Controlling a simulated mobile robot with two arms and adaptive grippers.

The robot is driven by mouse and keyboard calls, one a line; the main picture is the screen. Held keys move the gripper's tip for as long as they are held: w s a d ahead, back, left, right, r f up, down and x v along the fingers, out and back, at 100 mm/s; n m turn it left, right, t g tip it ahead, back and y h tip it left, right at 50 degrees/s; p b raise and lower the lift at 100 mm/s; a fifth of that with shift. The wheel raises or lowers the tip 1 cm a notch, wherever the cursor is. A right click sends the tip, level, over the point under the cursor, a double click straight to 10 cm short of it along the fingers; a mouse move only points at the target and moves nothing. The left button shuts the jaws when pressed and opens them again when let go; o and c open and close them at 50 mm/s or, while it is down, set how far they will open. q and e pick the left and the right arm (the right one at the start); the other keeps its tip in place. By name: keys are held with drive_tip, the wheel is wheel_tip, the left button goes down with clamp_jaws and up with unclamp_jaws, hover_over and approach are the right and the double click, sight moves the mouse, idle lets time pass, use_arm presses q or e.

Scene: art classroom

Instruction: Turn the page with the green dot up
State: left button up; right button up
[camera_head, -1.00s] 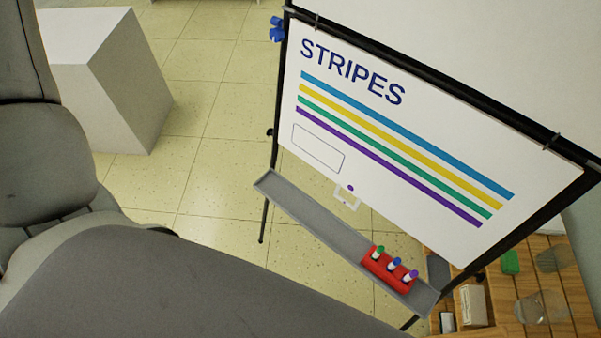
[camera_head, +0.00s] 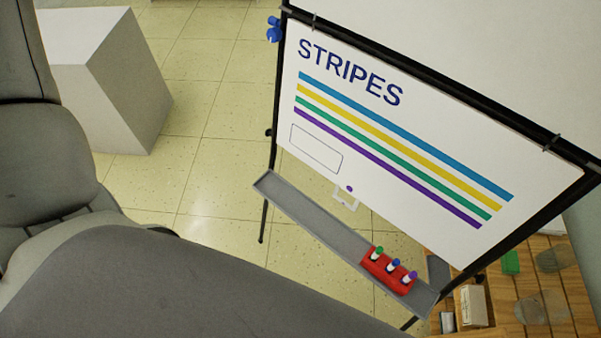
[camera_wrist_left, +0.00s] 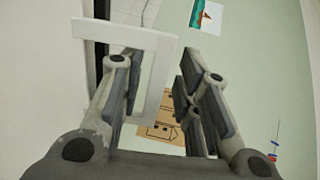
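A flip chart stands on the right in the head view. Its front page (camera_head: 425,140) reads STRIPES above blue, yellow, green and purple stripes. A purple dot (camera_head: 349,189) sits at its lower edge, by a white tab handle (camera_head: 346,199). No green dot shows. My left gripper is out of sight in the head view. In the left wrist view my left gripper (camera_wrist_left: 160,62) is open. A white frame-like bar (camera_wrist_left: 155,95) runs between its fingers, with no clear grip on it; its upper part passes by the left finger. My right gripper is not in view.
A grey tray (camera_head: 315,220) under the page holds a red marker rack (camera_head: 387,271). A wooden table (camera_head: 505,300) with a green block (camera_head: 510,262) and jars is at lower right. A white plinth (camera_head: 110,85) stands at left. Tiled floor between is clear.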

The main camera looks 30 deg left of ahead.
use_arm(q)
drive_tip(key=v, duration=1.2)
idle(1.5)
idle(0.5)
